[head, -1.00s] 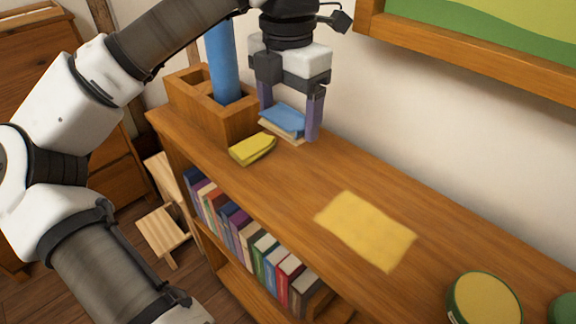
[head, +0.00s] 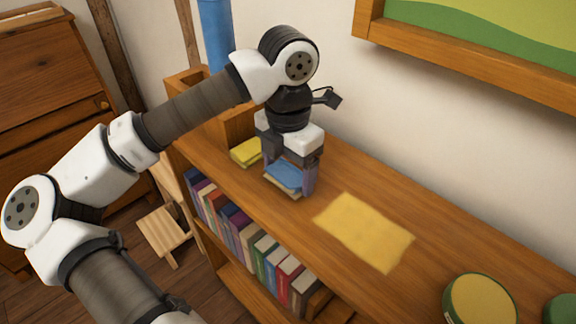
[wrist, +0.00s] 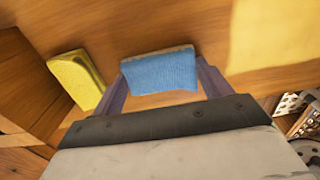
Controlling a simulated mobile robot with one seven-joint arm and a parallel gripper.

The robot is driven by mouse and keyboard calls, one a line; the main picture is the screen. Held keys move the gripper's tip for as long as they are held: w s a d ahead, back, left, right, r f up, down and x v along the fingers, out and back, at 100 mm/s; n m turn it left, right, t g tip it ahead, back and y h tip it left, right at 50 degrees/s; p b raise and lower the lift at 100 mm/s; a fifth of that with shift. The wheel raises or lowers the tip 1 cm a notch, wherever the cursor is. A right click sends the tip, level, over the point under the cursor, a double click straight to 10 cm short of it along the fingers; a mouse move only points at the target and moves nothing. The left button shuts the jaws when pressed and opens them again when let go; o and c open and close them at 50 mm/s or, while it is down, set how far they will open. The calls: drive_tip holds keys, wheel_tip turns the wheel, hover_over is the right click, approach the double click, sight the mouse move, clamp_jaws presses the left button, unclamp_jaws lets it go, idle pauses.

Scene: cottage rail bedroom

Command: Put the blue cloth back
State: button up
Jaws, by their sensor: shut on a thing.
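The blue cloth (head: 285,174) is a small folded pad with a pale underside. My gripper (head: 289,184) is shut on it, with one finger at each end, over the shelf top between the wooden box and the yellow patch. In the wrist view the blue cloth (wrist: 160,73) sits between the two purple-grey fingers. I cannot tell whether its underside touches the wood. A folded yellow cloth (head: 245,152) lies at left beside the wooden box, also seen in the wrist view (wrist: 76,80). A flat yellow patch (head: 365,232) lies on the shelf to the right.
The wooden shelf top (head: 335,178) is clear around the patch. A compartmented wooden box (head: 240,127) with a blue cylinder (head: 214,38) stands at the left end, partly hidden by my arm. A round tin (head: 481,300) stands at right. Books (head: 245,240) fill the shelf below.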

sight(289, 170)
drive_tip(key=shift+f, duration=0.15)
drive_tip(key=shift+f+b, duration=0.1)
drive_tip(key=shift+b, duration=0.2)
drive_tip(key=o, duration=0.9)
drive_tip(key=shift+r+p, duration=0.4)
drive_tip(key=shift+p, duration=0.1)
drive_tip(key=shift+r+b, duration=0.6)
drive_tip(key=shift+r, duration=5.25)
